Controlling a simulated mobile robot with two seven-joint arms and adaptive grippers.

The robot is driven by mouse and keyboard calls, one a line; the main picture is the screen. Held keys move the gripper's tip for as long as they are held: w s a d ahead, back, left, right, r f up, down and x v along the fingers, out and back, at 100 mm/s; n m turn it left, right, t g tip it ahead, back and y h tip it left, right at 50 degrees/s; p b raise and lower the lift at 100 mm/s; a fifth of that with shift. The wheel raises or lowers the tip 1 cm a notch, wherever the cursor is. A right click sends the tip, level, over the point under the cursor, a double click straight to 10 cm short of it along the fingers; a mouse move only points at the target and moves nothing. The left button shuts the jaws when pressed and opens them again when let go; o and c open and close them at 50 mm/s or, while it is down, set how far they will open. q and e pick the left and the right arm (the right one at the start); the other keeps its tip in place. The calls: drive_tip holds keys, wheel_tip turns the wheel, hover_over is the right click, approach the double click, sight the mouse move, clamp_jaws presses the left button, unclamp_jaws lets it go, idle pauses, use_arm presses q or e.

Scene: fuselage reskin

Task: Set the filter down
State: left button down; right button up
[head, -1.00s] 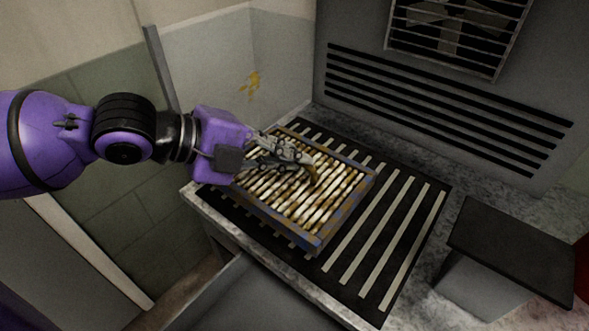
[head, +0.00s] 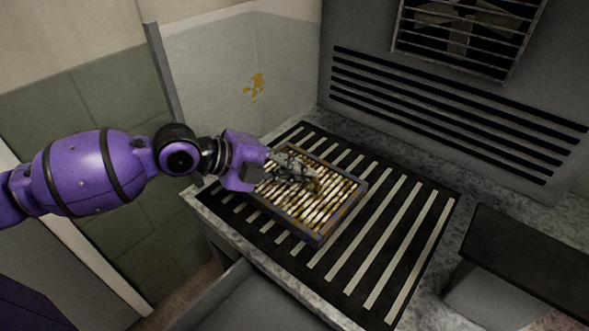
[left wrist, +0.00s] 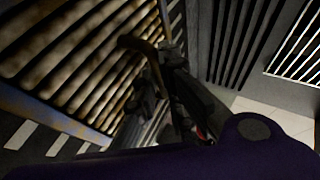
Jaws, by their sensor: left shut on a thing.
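The filter (head: 325,215) is a square, pleated panel with brown-stained cream ribs and a worn blue-grey frame. In the head view it is at the black-and-white striped surface (head: 385,260) on the bench; I cannot tell whether it touches the surface. My left gripper (head: 312,180) reaches over it from the left and is shut on a part near its middle, seemingly a curved brown handle. In the left wrist view the handle (left wrist: 140,45) runs between the dark fingers, and the filter's ribs (left wrist: 60,50) fill the upper left. My right gripper is not in view.
A grey panel with dark slots (head: 440,115) and a barred fan opening (head: 465,30) stands behind the bench. A dark-topped box (head: 530,260) is at the right. An open drawer (head: 250,300) juts out at the front. Striped surface is free right of the filter.

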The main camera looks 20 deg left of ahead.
use_arm(q)
drive_tip(key=shift+f, duration=0.1)
drive_tip(key=c, duration=1.9)
unclamp_jaws()
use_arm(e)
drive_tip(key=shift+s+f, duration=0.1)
use_arm(q)
drive_tip(key=shift+o, duration=0.2)
drive_tip(key=v, duration=0.6)
drive_tip(key=shift+p, duration=0.35)
drive_tip(key=p+v, duration=0.2)
drive_tip(key=v, duration=0.4)
drive_tip(key=shift+p, duration=0.3)
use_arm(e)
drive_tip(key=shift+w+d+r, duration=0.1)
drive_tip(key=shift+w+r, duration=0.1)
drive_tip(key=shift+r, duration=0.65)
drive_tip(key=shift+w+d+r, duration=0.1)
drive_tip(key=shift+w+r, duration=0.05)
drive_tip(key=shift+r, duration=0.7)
